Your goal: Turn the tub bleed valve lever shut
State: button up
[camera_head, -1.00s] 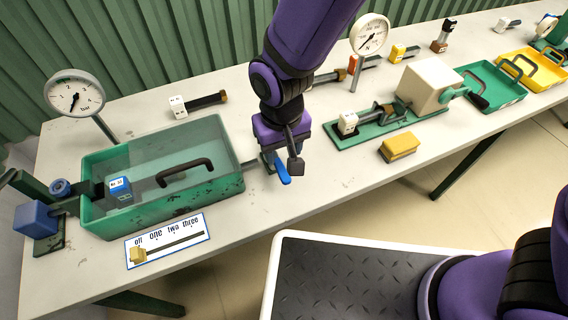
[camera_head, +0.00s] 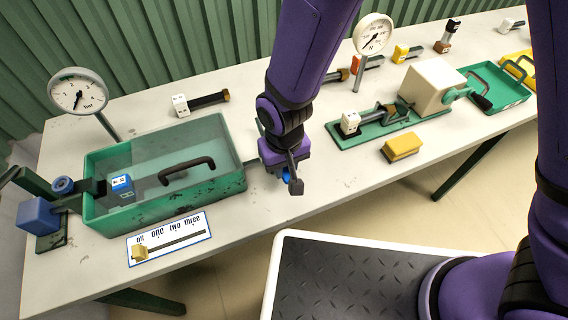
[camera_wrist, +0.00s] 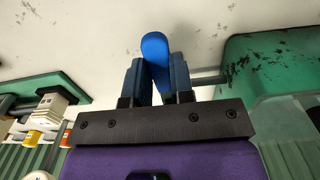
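The bleed valve lever is a blue, round-ended handle. In the wrist view the lever (camera_wrist: 156,48) stands between my two dark fingers, its tip reaching past them, with no clear gap on either side. In the head view only a small blue part of the lever (camera_head: 286,176) shows under my gripper (camera_head: 292,180), which hides the rest. The tub (camera_head: 160,221) is green and see-through, left of my gripper. A short pipe (camera_head: 252,162) runs from its right wall toward the valve. The valve body is hidden by my gripper.
A round gauge (camera_head: 77,92) stands behind the tub, and a slider card (camera_head: 168,239) lies in front. Right of my gripper are a green tray (camera_head: 345,137) with a clamp and a yellow block (camera_head: 402,147). The table's front edge is close to my gripper.

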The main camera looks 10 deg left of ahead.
grip_shut()
